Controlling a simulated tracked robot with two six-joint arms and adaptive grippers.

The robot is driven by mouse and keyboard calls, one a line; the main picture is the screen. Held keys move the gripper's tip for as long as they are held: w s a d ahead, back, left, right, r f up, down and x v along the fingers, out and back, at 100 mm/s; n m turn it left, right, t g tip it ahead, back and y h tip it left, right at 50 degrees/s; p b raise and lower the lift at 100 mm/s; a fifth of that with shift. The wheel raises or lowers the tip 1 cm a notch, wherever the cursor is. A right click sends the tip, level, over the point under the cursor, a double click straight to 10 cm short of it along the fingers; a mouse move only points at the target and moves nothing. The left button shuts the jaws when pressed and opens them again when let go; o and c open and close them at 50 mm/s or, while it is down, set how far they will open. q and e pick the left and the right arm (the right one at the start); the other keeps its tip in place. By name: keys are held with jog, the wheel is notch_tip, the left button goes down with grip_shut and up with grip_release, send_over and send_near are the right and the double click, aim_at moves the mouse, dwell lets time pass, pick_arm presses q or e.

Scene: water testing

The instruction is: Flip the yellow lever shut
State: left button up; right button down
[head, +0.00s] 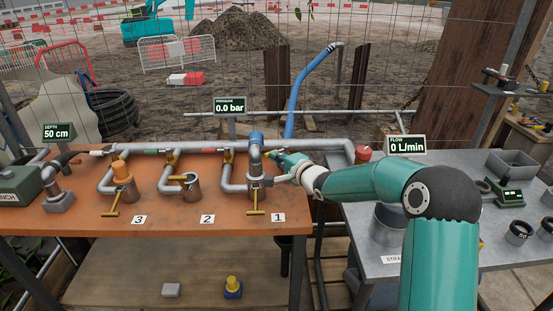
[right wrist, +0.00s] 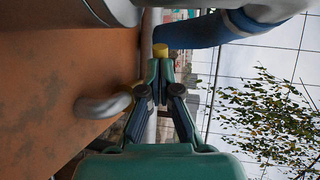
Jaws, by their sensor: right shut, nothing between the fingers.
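A yellow lever (head: 271,153) sits on the grey pipe at the back of the orange bench, just right of the blue-topped riser of station 1. Its yellow end also shows in the right wrist view (right wrist: 160,50). My right gripper (head: 284,158) is shut and empty, with its tips at the lever's end. In the wrist view the closed fingertips (right wrist: 160,66) meet or nearly meet the yellow piece; I cannot tell whether they touch. The lever's angle is partly hidden by the gripper. My left gripper is not in view.
A blue hose (head: 302,85) rises behind the bench. The pressure display (head: 230,105) reads 0.0 bar and the flow display (head: 406,145) 0 L/min. A grey metal table (head: 385,268) stands right.

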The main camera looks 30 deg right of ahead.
jog(key=shift+w+a+p, duration=0.25)
jog(key=shift+w+p, duration=0.15)
jog(key=shift+p, duration=0.05)
dwell(0.5)
jog(key=shift+w, duration=0.15)
jog(key=shift+w+a+p, duration=0.25)
jog(key=shift+w+p, duration=0.75)
jog(key=shift+w, duration=0.1)
jog(key=shift+r, duration=0.1)
